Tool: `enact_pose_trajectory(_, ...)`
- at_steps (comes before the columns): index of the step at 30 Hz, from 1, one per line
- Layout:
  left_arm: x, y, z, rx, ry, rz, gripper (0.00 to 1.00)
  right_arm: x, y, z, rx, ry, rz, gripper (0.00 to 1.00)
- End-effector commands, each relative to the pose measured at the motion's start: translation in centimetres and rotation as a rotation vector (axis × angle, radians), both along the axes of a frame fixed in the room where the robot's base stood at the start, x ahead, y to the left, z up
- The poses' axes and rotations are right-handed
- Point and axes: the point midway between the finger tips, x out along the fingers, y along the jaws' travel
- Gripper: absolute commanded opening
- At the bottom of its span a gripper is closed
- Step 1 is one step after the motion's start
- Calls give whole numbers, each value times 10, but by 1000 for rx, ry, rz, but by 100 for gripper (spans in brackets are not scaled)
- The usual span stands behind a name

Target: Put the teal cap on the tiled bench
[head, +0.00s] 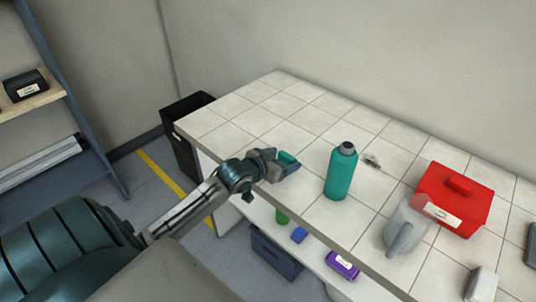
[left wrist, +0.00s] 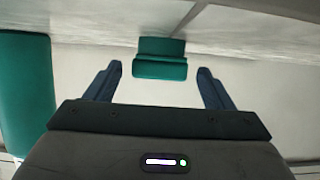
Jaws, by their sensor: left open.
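The teal cap (head: 288,157) is at my left gripper's fingertips, over the near part of the tiled bench (head: 285,105). In the left wrist view the cap (left wrist: 160,60) sits between and slightly beyond the two fingertips, with a gap on each side. It appears to rest on the pale tile. My left gripper (head: 284,168) is open, also seen in the wrist view (left wrist: 160,82), and partly hides the cap in the head view. A teal bottle (head: 341,174) with a grey top stands upright to the right. My right gripper is not in view.
A red box (head: 452,195), a translucent jug (head: 408,228) and a small grey object (head: 372,160) are on the bench to the right. A purple item (head: 342,265) is on the shelf below. A black bin (head: 186,130) stands left. The bench's far left is clear.

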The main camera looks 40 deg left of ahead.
Motion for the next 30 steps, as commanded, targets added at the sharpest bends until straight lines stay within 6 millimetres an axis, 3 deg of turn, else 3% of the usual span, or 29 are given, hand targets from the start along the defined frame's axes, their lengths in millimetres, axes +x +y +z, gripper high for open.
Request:
enact_pose_trajectory(6,-39,3,14,7,2,-5,76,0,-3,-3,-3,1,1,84)
enact_pose_trajectory(15,-78,7,32,6,4,-1,76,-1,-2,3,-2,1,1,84)
enact_pose_trajectory(21,-91,7,37,3,2,-1,76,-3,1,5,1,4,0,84)
enact_pose_trajectory(30,-94,7,38,-2,0,-1,76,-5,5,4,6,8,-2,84)
